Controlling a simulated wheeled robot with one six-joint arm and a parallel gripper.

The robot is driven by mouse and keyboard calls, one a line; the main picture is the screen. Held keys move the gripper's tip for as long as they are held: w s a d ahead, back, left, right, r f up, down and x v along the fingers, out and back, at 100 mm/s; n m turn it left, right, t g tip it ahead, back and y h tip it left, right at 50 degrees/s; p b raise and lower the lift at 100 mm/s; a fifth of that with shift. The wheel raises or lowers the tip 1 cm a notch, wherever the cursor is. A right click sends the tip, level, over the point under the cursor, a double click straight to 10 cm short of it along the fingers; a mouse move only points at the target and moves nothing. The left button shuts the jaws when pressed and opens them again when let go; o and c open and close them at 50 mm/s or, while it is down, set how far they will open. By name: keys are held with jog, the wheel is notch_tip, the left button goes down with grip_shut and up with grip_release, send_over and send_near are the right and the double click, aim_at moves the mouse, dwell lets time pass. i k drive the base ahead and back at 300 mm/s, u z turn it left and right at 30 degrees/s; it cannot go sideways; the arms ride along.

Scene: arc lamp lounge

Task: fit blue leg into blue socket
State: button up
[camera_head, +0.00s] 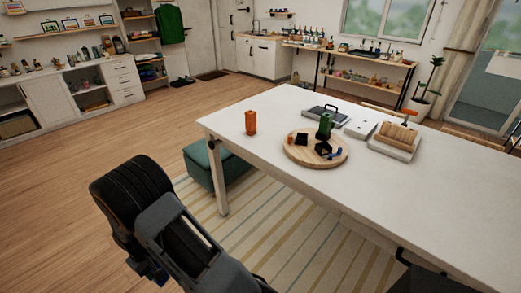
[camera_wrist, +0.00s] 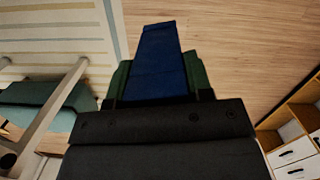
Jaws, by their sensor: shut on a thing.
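My gripper (camera_wrist: 160,82) is shut on a blue leg (camera_wrist: 161,50), which sticks out past the fingers in the wrist view, over the floor beside the table. In the head view my arm is at the lower left, apart from the table, and the held leg cannot be made out clearly. A round wooden board (camera_head: 299,158) lies on the white table. I cannot tell for sure whether that blue part is the blue socket.
An orange piece (camera_head: 250,122) stands on the white table (camera_head: 400,205) left of the board. A teal ottoman (camera_head: 215,168) is under the table's left end. The table's near right is clear.

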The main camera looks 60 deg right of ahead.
aim_at(307, 148)
jog(key=k, duration=0.25)
jog(key=z, duration=0.85)
